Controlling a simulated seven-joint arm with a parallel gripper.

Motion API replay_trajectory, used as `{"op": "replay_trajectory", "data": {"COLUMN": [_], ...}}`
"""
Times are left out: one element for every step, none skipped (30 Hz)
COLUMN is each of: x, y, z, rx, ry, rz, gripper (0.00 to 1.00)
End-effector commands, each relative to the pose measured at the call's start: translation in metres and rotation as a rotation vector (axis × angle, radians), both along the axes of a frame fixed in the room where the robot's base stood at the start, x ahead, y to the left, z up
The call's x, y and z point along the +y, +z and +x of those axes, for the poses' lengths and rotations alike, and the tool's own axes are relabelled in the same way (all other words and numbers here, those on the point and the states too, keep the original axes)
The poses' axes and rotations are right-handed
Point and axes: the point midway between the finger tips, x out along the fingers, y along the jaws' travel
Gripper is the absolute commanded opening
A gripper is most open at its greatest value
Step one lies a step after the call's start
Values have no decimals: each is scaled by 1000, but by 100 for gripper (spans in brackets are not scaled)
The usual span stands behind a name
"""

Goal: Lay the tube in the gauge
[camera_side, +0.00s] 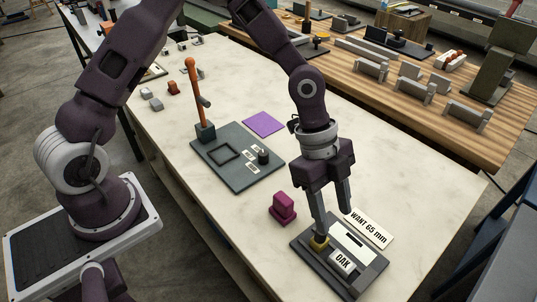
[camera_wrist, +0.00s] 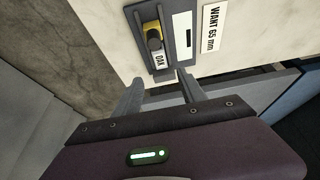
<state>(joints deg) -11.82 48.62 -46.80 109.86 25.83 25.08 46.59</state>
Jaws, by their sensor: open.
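A dark grey plate (camera_side: 374,277), which looks like the gauge, lies at the front right of the pale table beside a "WANT 65 mm" card (camera_side: 368,228). It also shows in the wrist view (camera_wrist: 189,68). On it are a yellow piece (camera_side: 318,244), a white block marked "OAK" (camera_side: 343,261) and a pale strip. In the wrist view a dark rounded piece (camera_wrist: 154,40) sits on the yellow piece (camera_wrist: 151,27); I cannot tell whether it is the tube. My gripper (camera_side: 334,226) is open, pointing down over the plate, one finger near the yellow piece. Nothing shows between its fingers (camera_wrist: 160,88).
A magenta block (camera_side: 282,209) stands left of the plate. Farther back are another dark plate (camera_side: 237,181) with an orange-handled post (camera_side: 195,95) and a short black cylinder (camera_side: 263,157), and a purple mat (camera_side: 263,124). The table right of the mat is clear.

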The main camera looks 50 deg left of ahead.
Motion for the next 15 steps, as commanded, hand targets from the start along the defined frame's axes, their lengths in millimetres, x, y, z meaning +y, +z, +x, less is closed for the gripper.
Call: {"op": "replay_trajectory", "data": {"x": [0,1,4,9,16,30,43,58,78,94,109,128,141,154,168], "y": [0,0,2,5,9,18,27,37,54,67,81,100,114,128,146], "z": [0,0,0,-1,-2,-3,-5,-8,-14,-19,-26,-36,-46,-57,-75], "rx": [0,-1,-3,-7,-11,-22,-30,-41,-58,-71,-84,-103,-116,-130,-142], "ry": [0,1,10,24,46,90,137,196,290,369,455,576,674,776,912], "rz": [0,3,16,35,64,112,156,200,256,292,321,347,356,355,338], "gripper": [48,48,48,48,48,48,48,48,48,48,48,48,48,48,48]}}
